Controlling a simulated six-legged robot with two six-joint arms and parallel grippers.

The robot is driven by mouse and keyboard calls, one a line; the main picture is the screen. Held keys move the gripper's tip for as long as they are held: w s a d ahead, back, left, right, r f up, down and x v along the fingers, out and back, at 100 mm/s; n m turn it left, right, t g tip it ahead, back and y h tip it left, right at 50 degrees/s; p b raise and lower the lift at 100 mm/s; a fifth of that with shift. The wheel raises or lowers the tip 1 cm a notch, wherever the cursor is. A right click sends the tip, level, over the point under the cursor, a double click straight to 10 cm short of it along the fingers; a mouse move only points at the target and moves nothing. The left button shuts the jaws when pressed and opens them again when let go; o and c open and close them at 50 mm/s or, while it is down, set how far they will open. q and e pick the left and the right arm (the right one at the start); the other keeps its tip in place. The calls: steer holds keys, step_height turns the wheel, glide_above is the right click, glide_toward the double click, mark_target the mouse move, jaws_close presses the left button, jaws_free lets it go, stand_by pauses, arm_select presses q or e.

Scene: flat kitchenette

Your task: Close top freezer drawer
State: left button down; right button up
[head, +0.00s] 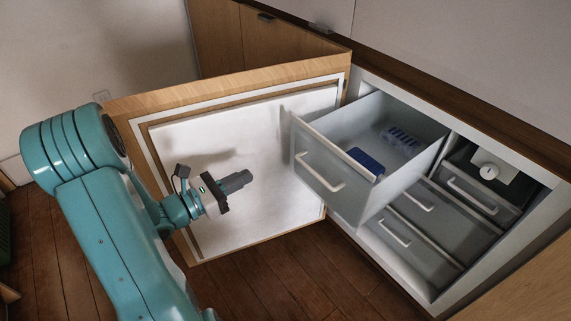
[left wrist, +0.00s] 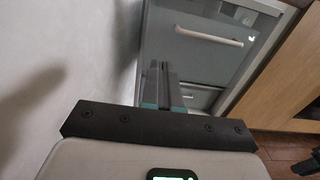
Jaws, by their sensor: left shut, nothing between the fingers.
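The top freezer drawer (head: 325,172) is pulled far out of the freezer, with its grey front and white handle (head: 320,176) facing my left arm. Blue items (head: 366,160) lie inside it. My left gripper (head: 248,178) is shut and empty, to the left of the drawer front and apart from it, before the open door's inner face. In the left wrist view the shut fingers (left wrist: 163,72) point toward the grey drawer front (left wrist: 195,45) with its white handle (left wrist: 208,34).
The wood-edged freezer door (head: 240,150) stands wide open behind my left gripper. Lower grey drawers (head: 408,235) and another drawer (head: 485,195) at the right sit inside the freezer. Wooden floor (head: 285,280) is clear in front.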

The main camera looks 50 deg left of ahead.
mark_target(297, 148)
arm_select(q)
steer(key=w+b, duration=0.1)
steer(key=w, duration=0.8)
steer(key=w+b, duration=0.1)
steer(key=w, duration=0.4)
steer(key=shift+d+r+b, duration=0.1)
steer(key=shift+d+b, duration=0.25)
arm_select(e)
step_height(297, 148, down, 3)
steer(key=shift+d+r, duration=0.1)
steer(key=shift+d, duration=0.05)
arm_select(q)
steer(key=shift+w, duration=0.1)
arm_select(e)
steer(key=shift+w, duration=0.15)
